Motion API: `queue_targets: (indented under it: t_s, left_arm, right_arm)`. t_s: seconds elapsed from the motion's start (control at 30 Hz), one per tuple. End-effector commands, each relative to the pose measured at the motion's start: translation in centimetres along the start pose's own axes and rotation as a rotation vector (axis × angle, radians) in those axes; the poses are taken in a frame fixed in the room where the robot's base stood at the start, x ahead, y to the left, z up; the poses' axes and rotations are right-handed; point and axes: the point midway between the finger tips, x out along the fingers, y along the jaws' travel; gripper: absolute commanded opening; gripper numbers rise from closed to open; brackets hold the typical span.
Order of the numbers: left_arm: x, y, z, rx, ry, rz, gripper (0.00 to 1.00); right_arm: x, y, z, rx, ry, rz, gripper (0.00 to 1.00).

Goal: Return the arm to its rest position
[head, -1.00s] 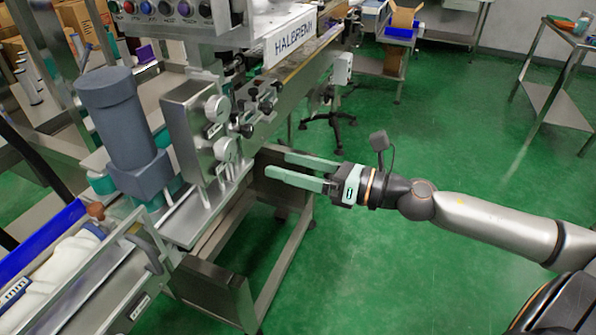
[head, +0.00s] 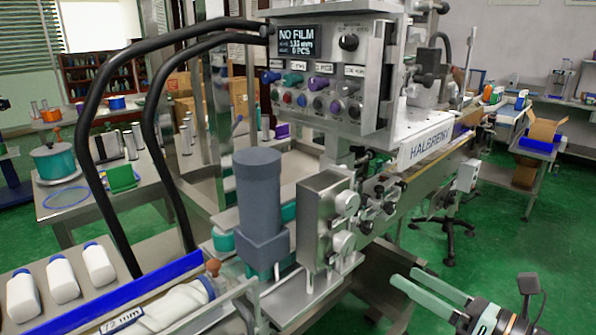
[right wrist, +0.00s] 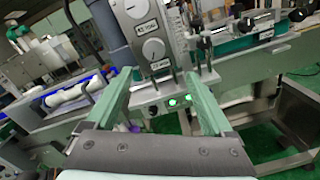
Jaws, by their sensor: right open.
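My right gripper (head: 432,292) is in the lower right of the head view, with two pale green fingers spread apart and nothing between them. It is in front of the sleeve applicator (head: 320,215) and appears clear of it. In the right wrist view the open fingers (right wrist: 158,100) frame the lower front of the machine, where two green lights (right wrist: 180,100) glow. The right forearm is mostly out of the head view. My left gripper is in neither view.
The machine's display (head: 298,42) reads "NO FILM". A steel table (head: 110,190) holds a teal pot (head: 53,161). Green floor (head: 500,225) is open on the right.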

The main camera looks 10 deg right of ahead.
Motion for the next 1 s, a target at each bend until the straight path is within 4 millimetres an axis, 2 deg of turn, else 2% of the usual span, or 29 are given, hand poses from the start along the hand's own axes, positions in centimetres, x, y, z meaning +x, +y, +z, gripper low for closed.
queue_targets:
  t_s: [0.07, 0.17, 0.27, 0.3, 0.37, 0.4, 0.47, 0.5, 0.6, 0.7, 0.83, 1.0]
  left_arm:
    - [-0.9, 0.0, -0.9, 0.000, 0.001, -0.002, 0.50]
    - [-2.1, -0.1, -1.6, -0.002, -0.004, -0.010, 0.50]
    - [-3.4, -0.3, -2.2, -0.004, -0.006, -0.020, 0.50]
    - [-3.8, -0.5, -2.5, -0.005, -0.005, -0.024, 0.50]
    - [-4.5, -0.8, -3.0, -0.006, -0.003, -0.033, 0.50]
    - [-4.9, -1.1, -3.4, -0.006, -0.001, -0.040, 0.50]
    - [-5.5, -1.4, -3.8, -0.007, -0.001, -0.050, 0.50]
    - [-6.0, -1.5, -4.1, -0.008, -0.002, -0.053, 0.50]
    - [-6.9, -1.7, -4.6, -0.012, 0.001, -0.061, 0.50]
    - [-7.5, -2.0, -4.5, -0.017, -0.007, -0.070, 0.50]
    - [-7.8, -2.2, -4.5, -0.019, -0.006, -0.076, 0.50]
    - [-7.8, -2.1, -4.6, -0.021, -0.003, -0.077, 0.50]
  right_arm:
    - [-0.5, -1.2, -0.2, 0.188, -0.037, -0.057, 0.86]
    - [-1.5, -3.5, -2.0, 0.547, -0.109, -0.163, 0.86]
    - [-3.0, -5.6, -5.5, 0.960, -0.200, -0.287, 0.86]
    - [-3.7, -6.2, -7.3, 1.122, -0.238, -0.338, 0.86]
    - [-4.7, -6.5, -10.2, 1.363, -0.300, -0.414, 0.86]
    - [-5.4, -6.4, -12.3, 1.524, -0.344, -0.466, 0.86]
    - [-6.4, -5.8, -15.6, 1.758, -0.412, -0.544, 0.86]
    - [-7.0, -5.1, -17.8, 1.906, -0.459, -0.596, 0.86]
    - [-8.1, -2.6, -22.6, 2.233, -0.573, -0.714, 0.86]
    - [-8.7, 0.1, -26.2, 2.475, -0.668, -0.808, 0.86]
    - [-9.0, 2.5, -28.8, 2.651, -0.743, -0.881, 0.86]
    - [-9.0, 3.2, -29.6, 2.703, -0.767, -0.901, 0.86]
